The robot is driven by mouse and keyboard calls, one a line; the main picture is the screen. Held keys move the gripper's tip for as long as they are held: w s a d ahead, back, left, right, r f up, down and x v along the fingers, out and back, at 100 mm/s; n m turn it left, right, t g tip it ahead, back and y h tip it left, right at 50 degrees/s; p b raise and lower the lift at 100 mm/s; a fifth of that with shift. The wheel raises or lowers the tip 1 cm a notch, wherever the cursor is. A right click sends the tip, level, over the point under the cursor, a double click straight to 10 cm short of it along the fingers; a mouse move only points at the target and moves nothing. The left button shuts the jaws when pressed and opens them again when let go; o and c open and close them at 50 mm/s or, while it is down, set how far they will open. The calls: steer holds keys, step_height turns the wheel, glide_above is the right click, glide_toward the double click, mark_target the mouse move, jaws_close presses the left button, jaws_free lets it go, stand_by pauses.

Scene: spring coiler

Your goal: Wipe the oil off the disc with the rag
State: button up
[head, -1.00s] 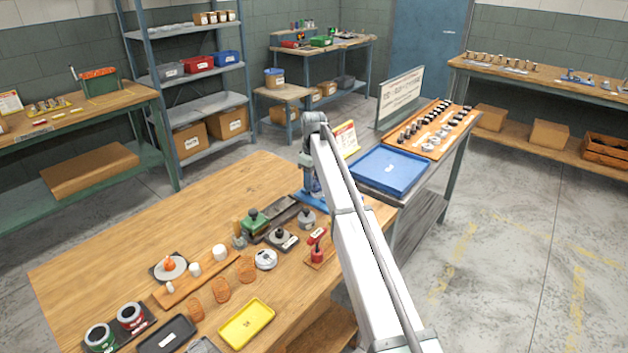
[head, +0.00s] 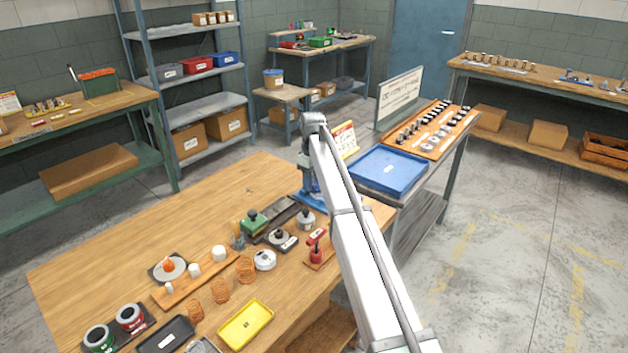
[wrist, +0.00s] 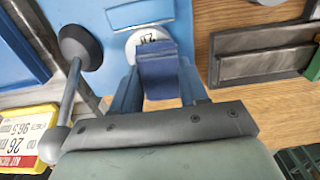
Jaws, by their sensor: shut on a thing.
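My gripper (wrist: 158,95) is in the wrist view, its two blue fingers pointing up the picture. They are shut on a dark blue pad (wrist: 158,72), which looks like the rag. No oil can be made out.
Left in the wrist view is a rod with a black knob (wrist: 80,45), close to my fingers. A yellow sign (wrist: 28,138) is below it. In the head view, a blue tray (head: 388,170) stands behind the press, and several small parts and a yellow tray (head: 246,323) lie nearer.

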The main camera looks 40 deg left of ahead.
steer(key=shift+w, duration=0.15)
steer(key=shift+w+a, duration=0.1)
steer(key=shift+w, duration=0.45)
steer(key=shift+s, duration=0.1)
steer(key=shift+s, duration=0.65)
steer(key=shift+r, duration=3.5)
